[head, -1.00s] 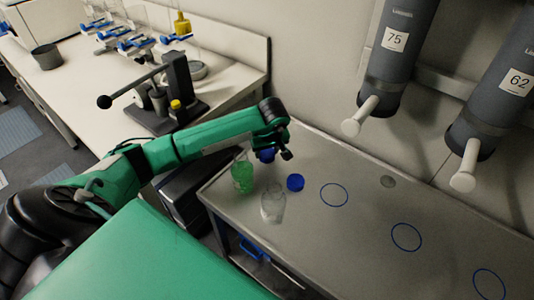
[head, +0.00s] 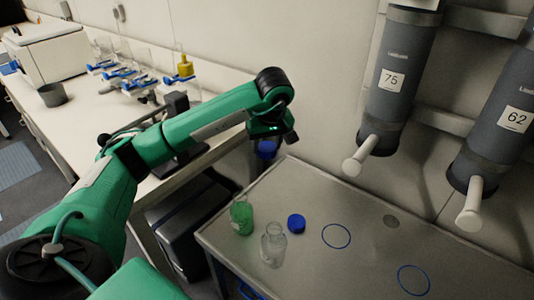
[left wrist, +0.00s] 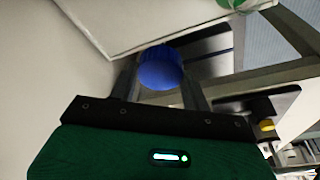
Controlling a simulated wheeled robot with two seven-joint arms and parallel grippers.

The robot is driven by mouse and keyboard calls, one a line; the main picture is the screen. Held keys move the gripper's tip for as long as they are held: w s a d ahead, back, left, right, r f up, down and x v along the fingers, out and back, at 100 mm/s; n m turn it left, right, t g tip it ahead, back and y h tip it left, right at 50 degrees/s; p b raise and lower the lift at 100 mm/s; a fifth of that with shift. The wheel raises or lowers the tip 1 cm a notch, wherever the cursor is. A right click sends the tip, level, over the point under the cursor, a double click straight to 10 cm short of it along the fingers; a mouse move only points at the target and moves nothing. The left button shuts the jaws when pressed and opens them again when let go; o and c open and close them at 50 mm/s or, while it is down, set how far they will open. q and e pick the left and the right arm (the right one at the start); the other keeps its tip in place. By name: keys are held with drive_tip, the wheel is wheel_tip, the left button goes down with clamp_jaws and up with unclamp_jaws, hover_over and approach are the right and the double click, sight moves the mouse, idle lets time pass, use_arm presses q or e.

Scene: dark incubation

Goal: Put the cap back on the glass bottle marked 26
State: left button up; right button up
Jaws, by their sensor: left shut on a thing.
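My left gripper (head: 267,143) is shut on a blue cap (head: 267,153) and holds it in the air above the back left of the metal table (head: 340,275). The cap also shows between the fingers in the left wrist view (left wrist: 160,68). A glass bottle with green contents (head: 242,218) stands uncapped on the table, below and apart from the held cap. A clear glass bottle (head: 273,246) stands uncapped to its right. A second blue cap (head: 296,223) lies on the table beside the clear bottle. I cannot read a 26 on either bottle. My right gripper is not in view.
Grey cylinders marked 75 (head: 392,78) and 62 (head: 515,118), with pale nozzles, hang over the table at the right. Blue rings (head: 337,236) mark the bare tabletop. A white bench (head: 95,120) with lab equipment stands at the left.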

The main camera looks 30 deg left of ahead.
use_arm(q)
drive_tip(key=shift+r, duration=0.1)
idle(0.3)
drive_tip(key=s+d+f+m+h, duration=0.1)
drive_tip(key=s+d+f+m, duration=0.1)
drive_tip(key=d+f+m, duration=0.2)
drive_tip(key=s+d+f+m+t+h, duration=0.1)
drive_tip(key=d+f+m, duration=0.3)
drive_tip(key=d, duration=0.6)
drive_tip(key=shift+s+d+m, duration=0.35)
drive_tip(key=shift+d+m, duration=0.05)
drive_tip(key=shift+m, duration=0.8)
